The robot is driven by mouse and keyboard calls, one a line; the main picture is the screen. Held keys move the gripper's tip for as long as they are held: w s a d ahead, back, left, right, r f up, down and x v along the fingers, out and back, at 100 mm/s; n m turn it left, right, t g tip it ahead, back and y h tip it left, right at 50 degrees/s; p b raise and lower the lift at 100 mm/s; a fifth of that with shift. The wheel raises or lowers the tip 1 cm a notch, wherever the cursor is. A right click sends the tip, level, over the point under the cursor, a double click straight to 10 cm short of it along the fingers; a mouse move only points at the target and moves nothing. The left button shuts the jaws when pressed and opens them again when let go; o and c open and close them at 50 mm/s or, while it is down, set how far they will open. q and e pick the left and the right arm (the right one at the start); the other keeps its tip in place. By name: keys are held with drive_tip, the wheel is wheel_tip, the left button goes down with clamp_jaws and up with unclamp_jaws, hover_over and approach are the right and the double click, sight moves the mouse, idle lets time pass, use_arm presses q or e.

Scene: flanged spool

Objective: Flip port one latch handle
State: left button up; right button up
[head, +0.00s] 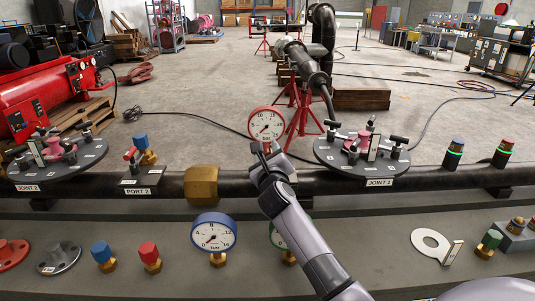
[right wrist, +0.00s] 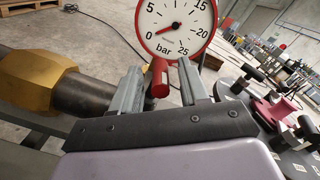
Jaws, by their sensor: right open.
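My right gripper (head: 264,150) reaches over the black pipe in the middle of the head view, just below a red-rimmed gauge (head: 266,124). In the right wrist view the gripper (right wrist: 160,68) is open. A red handle (right wrist: 159,78) stands between its two fingers, in front of the same gauge (right wrist: 178,28); I cannot tell whether a finger touches it. In the head view the gripper and arm hide this handle and its base. A plate labelled PORT 2 (head: 141,190) with its own red handle (head: 130,153) sits to the left. My left gripper is not in view.
A brass hex fitting (head: 201,186) is on the pipe left of the gripper. Flanged joints stand at the left (head: 56,165) and right (head: 362,158). A blue-rimmed gauge (head: 214,232) and a partly covered green-rimmed gauge (head: 278,235) stand in front of the pipe.

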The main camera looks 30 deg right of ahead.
drive_tip(key=shift+w+d, duration=0.15)
drive_tip(key=shift+w, duration=0.15)
drive_tip(key=shift+c, duration=0.2)
clamp_jaws()
drive_tip(key=shift+m+g+h, duration=0.3)
drive_tip(key=shift+m+h, duration=0.2)
drive_tip(key=shift+h, duration=0.1)
drive_tip(key=shift+o, duration=0.2)
unclamp_jaws()
drive_tip(key=shift+s, duration=0.1)
